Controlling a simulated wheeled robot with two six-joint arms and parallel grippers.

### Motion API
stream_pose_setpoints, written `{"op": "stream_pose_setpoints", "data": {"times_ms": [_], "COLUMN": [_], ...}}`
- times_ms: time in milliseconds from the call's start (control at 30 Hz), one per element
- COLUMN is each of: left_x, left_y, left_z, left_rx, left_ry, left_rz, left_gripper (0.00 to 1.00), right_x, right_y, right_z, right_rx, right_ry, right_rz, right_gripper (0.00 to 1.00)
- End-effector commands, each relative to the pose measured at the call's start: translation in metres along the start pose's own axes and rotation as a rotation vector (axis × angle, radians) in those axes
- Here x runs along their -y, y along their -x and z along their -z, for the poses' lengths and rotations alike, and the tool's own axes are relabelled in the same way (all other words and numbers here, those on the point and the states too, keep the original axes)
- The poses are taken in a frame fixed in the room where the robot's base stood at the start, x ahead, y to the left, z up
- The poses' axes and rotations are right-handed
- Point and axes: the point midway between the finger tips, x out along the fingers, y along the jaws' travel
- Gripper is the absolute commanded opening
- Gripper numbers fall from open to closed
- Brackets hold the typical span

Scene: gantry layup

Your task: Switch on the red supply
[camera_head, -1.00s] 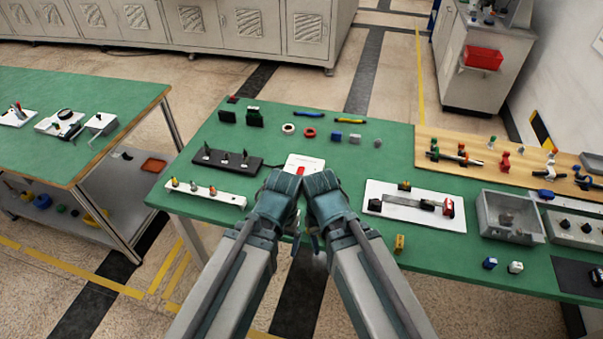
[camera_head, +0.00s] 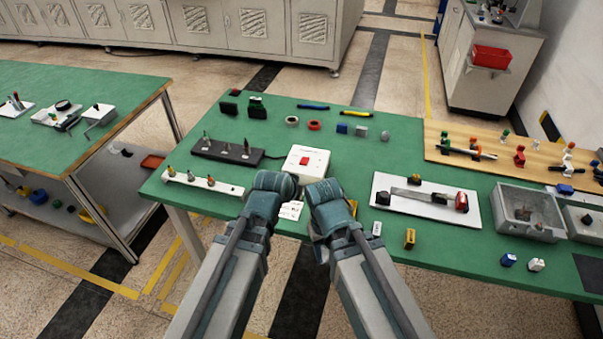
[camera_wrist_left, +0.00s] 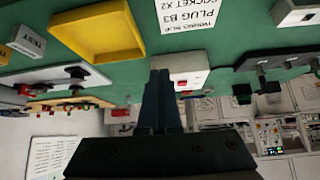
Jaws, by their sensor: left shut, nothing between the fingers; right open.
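The red supply appears to be the white box (camera_head: 306,165) with a red switch (camera_head: 305,160) on top, near the middle of the green table. Whether the switch is on cannot be seen. The box also shows partly behind my fingers in the left wrist view (camera_wrist_left: 190,78). My left gripper (camera_wrist_left: 161,80) is shut and empty, its fingers pointing toward the box; touching or apart cannot be told. In the head view its wrist is just in front of the box and its fingertips are hidden. My right gripper (camera_head: 318,240) is open, at the table's front edge, right of the left one.
A black strip with upright posts (camera_head: 228,151) and a white strip with coloured knobs (camera_head: 203,183) lie left of the box. A white fixture plate (camera_head: 394,207) lies right. A printed card (camera_wrist_left: 190,12) and a yellow tray (camera_wrist_left: 97,30) lie close to my left gripper.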

Motion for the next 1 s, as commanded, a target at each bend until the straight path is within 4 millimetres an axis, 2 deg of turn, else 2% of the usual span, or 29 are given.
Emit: {"op": "stream_pose_setpoints", "data": {"times_ms": [33, 100, 233, 400, 600, 1000], "left_x": [0.006, 0.012, 0.025, 0.037, 0.041, 0.041], "left_y": [-0.015, -0.021, -0.024, -0.021, -0.018, -0.020], "left_z": [0.007, 0.024, 0.049, 0.069, 0.076, 0.078], "left_rx": [-0.079, -0.183, -0.342, -0.468, -0.513, -0.511], "left_ry": [0.006, 0.015, 0.029, 0.041, 0.046, 0.045], "left_rz": [0.004, 0.011, 0.031, 0.055, 0.064, 0.064], "left_gripper": [0.00, 0.00, 0.00, 0.00, 0.00, 0.00], "right_x": [0.002, 0.003, 0.004, 0.005, 0.005, 0.005], "right_y": [-0.019, -0.029, -0.044, -0.054, -0.055, -0.056], "right_z": [0.001, 0.002, 0.003, 0.003, 0.003, 0.003], "right_rx": [0.000, 0.000, 0.000, 0.000, 0.000, 0.000], "right_ry": [0.000, 0.000, 0.000, 0.000, 0.000, 0.000], "right_rz": [0.000, 0.000, 0.000, 0.000, 0.000, 0.000], "right_gripper": [0.50, 0.50, 0.50, 0.50, 0.50, 0.50]}}
